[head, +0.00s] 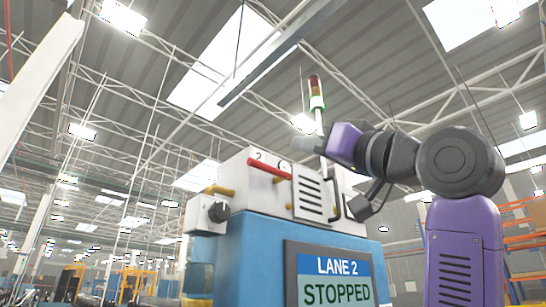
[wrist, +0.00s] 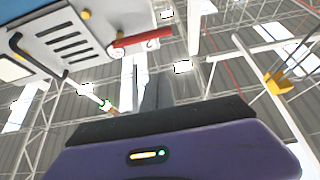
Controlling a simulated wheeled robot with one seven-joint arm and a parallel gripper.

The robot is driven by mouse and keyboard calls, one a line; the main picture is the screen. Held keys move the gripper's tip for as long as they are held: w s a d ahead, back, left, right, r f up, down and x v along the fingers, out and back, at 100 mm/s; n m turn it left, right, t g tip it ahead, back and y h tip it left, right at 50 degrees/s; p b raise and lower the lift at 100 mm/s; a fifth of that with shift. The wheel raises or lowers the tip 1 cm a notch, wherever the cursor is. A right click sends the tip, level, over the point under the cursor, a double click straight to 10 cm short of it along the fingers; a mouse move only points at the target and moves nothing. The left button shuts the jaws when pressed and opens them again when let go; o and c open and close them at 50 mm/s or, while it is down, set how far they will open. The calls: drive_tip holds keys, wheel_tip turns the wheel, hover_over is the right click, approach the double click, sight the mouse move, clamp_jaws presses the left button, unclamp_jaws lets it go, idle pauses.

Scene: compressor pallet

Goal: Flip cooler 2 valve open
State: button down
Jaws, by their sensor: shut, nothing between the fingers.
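The red lever handle (head: 270,168) is on the upper front of the white cooler housing (head: 258,195), beside a small mark that looks like a 2. It lies nearly level, tilted slightly down to the right, and shows in the wrist view (wrist: 142,41) at the top. I cannot tell its valve body clearly. My gripper (head: 304,126) is up and to the right of the lever, clear of it in the picture, near the beacon pole. In the wrist view its grey fingers (wrist: 156,88) are together and empty, below the lever.
A blue cabinet (head: 245,255) bears the housing and a screen (head: 335,285) reading LANE 2 STOPPED. A red and green beacon (head: 316,95) rises behind the housing. A black knob (head: 219,212) and yellow pipe stubs stick out at left. Open air lies above the housing.

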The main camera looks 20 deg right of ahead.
wheel_tip(320, 180, up, 5)
drive_tip(key=p, duration=0.5)
hover_over(271, 170)
drive_tip(key=s, duration=0.3)
drive_tip(key=shift+w+a+f+p, duration=0.1)
drive_tip(key=shift+a+f+p, duration=0.1)
drive_tip(key=shift+f, duration=0.45)
drive_tip(key=shift+w+a+f+p, duration=0.1)
drive_tip(key=shift+a+f+p, duration=0.05)
drive_tip(key=shift+f, duration=0.5)
drive_tip(key=shift+w+a+f+p, duration=0.1)
drive_tip(key=shift+a+f+p, duration=0.1)
drive_tip(key=shift+f, duration=0.45)
drive_tip(key=shift+s+f+n+b, duration=0.15)
drive_tip(key=shift+n+b, duration=0.15)
drive_tip(key=shift+b, duration=0.05)
